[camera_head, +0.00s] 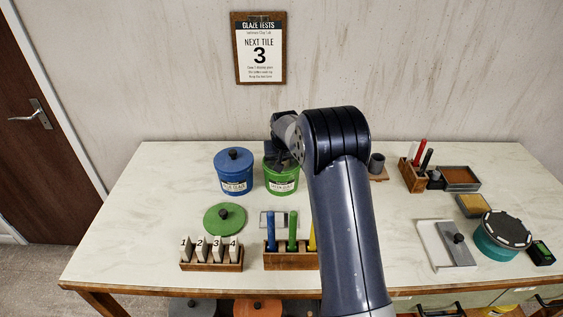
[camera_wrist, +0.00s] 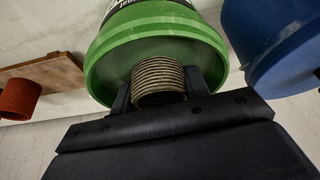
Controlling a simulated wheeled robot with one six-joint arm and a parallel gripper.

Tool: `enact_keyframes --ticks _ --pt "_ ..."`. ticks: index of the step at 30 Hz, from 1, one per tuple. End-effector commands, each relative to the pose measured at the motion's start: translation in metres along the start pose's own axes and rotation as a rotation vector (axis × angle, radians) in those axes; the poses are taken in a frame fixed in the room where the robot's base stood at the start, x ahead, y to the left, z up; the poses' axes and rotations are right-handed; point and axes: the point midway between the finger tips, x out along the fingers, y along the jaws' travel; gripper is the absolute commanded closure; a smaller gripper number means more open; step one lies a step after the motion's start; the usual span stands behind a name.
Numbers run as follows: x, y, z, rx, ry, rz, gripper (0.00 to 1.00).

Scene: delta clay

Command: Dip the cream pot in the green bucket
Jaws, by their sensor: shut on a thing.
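The cream pot (camera_wrist: 160,80), a ridged tan cylinder, is held between the two fingers of my gripper (camera_wrist: 163,92) in the wrist view. The green bucket (camera_wrist: 110,68) shows just beyond the pot, with the pot overlapping its rim. I cannot tell whether the pot's end is inside the bucket or above it. In the head view the green bucket (camera_head: 283,186) stands on the table, and my gripper (camera_head: 280,152) is over its top. The pot is hidden there. The bucket's mouth is mostly covered by my gripper.
A blue lidded bucket (camera_head: 233,172) stands close to the left of the green one. A green lid (camera_head: 224,217) lies in front. A rack of numbered tiles (camera_head: 211,266) and a holder (camera_head: 290,261) with coloured sticks stand at the front edge.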

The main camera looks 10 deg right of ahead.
Motion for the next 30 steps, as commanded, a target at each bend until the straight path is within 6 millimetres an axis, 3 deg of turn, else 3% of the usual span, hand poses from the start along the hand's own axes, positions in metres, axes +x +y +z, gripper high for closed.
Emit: enact_keyframes --ticks 30 --pt "-0.061 0.000 -0.025 0.000 0.001 0.000 0.81"
